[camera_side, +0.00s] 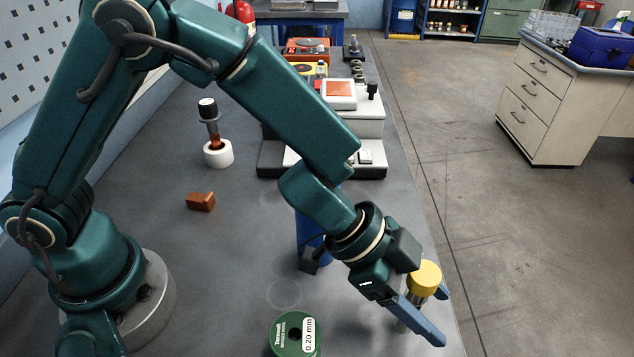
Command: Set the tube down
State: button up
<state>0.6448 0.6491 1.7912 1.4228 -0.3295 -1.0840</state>
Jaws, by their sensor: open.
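A tube with a yellow cap (426,274) and a dull, partly hidden body is at the right edge of the bench. My gripper (442,317) points down to the right with its two blue fingers apart, one on each side of this tube. The near finger hides the lower body, so I cannot tell whether its foot rests on the bench or whether a finger touches it. Another tube-like piece with a black cap and amber body (210,120) stands upright in a white ring holder (218,154) at the back left.
A green wire spool (295,336) lies at the front. A brown block (200,202) lies left of centre. A blue cylinder (311,238) stands behind my wrist. A grey-white instrument (371,128) stands at the back. The bench's right edge is close to my gripper. The left middle is mostly clear.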

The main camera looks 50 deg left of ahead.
jog(key=v, duration=1.2)
jog(key=w+a+r+n+t+y, duration=0.3)
jog(key=w+a+r+n+t, duration=0.25)
jog(key=a+r+t, duration=0.2)
jog(key=a+n+y, duration=0.4)
jog(key=a+y, duration=0.1)
jog(key=a, duration=0.4)
jog(key=s+a+f+n+g, duration=0.1)
jog(key=s+g, duration=0.2)
jog(key=s, duration=0.4)
jog(key=s+a+f+n+g, duration=0.1)
jog(key=s+f+n+g, duration=0.1)
jog(key=s, duration=0.5)
jog(key=shift+f+g, duration=0.3)
jog(key=shift+g, duration=0.25)
